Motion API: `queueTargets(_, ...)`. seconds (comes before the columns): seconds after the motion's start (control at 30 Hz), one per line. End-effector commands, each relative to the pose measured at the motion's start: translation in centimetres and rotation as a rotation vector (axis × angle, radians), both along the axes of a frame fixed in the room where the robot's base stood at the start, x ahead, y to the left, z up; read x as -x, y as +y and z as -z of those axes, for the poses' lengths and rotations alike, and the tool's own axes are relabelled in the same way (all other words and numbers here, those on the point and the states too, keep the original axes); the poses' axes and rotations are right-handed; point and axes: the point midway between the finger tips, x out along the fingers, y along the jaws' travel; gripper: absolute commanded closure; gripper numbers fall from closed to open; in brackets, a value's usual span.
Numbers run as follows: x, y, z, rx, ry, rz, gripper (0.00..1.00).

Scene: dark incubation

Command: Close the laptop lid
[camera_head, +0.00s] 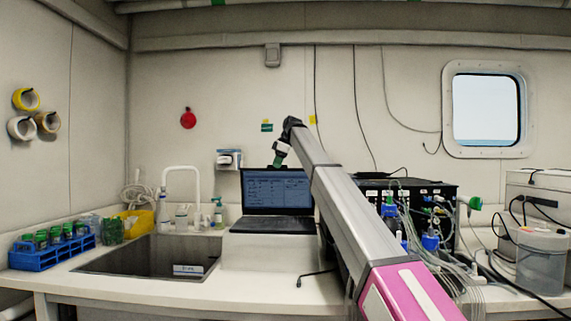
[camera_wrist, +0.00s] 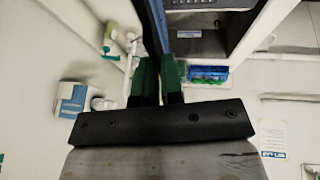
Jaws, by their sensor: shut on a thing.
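The laptop (camera_head: 272,226) stands open on a white raised block, its lid (camera_head: 278,190) roughly upright with a lit screen facing me. My gripper (camera_head: 279,160) is at the middle of the lid's top edge. In the wrist view my gripper (camera_wrist: 159,75) has its two green fingers close together, one on each side of the lid (camera_wrist: 151,25), which shows as a dark, nearly edge-on strip. The keyboard base (camera_wrist: 195,18) is partly in view at the top. The contact between the fingertips and the lid is hard to see.
A sink (camera_head: 150,257) with a tap (camera_head: 182,172) lies left of the laptop. A blue rack (camera_head: 52,255) with green-capped bottles is at the far left. A black box with cables (camera_head: 425,195) stands right of the laptop, partly behind my arm.

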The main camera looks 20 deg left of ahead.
Motion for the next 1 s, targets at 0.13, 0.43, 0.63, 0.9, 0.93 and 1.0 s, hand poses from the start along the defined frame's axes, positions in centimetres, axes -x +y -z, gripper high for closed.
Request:
queueTargets(0.13, 4.3, -0.6, 1.2, -0.034, -0.137, -0.001, 1.0)
queueTargets(0.43, 10.4, -2.1, 4.3, -0.101, -0.415, -0.001, 1.0)
queueTargets(0.63, 13.9, -2.9, 7.4, -0.145, -0.598, -0.002, 1.0)
queueTargets(0.9, 17.5, -3.7, 12.3, -0.203, -0.846, -0.004, 1.0)
queueTargets(0.93, 17.8, -3.8, 12.9, -0.209, -0.872, -0.003, 1.0)
queueTargets(1.0, 18.3, -3.9, 14.1, -0.222, -0.928, -0.002, 1.0)
